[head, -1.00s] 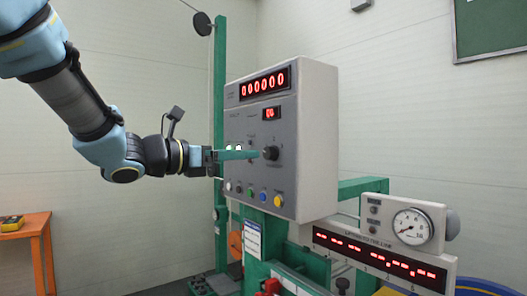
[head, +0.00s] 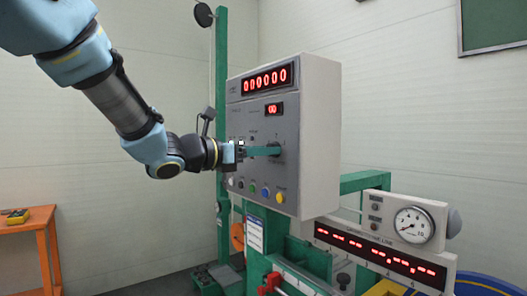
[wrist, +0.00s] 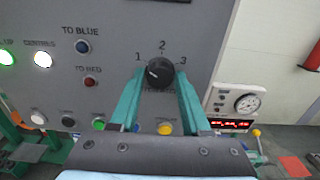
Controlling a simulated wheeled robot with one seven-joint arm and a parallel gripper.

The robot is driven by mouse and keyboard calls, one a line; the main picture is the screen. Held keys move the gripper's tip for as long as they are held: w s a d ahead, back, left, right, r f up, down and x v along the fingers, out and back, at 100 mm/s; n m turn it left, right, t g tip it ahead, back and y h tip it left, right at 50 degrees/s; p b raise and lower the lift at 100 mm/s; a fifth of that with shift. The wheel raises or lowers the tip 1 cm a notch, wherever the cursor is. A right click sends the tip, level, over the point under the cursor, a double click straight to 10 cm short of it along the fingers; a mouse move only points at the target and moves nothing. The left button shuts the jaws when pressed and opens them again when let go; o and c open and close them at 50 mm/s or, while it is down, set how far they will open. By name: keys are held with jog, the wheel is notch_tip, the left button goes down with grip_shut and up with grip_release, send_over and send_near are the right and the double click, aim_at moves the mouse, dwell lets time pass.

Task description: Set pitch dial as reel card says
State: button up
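The black pitch dial (wrist: 159,73) is on the grey control panel (wrist: 112,25), with positions 1, 2 and 3 printed around it. A light mark on its left side appears turned toward the 1 side. My gripper (wrist: 160,76) is open, with one green finger on each side of the dial. Small gaps seem to show between fingers and dial; contact cannot be told. In the head view my gripper (head: 276,150) covers most of the dial. A white and blue card (head: 254,234) hangs on the green frame below the panel; its text is too small to read.
Coloured buttons (head: 265,193) line the panel's lower edge, below my fingers. Red displays (head: 266,79) are above. A gauge box (head: 413,224) and a red-lit line display (head: 375,254) stand lower right. An orange table (head: 28,226) is far left.

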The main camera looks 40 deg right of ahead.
grip_shut()
jog(key=shift+f+m+b, duration=0.2)
jog(key=shift+m+b, duration=0.1)
jog(key=shift+b, duration=0.45)
jog(key=shift+m+b, duration=11.7)
jog(key=shift+b, duration=5.55)
jog(key=shift+r, duration=0.15)
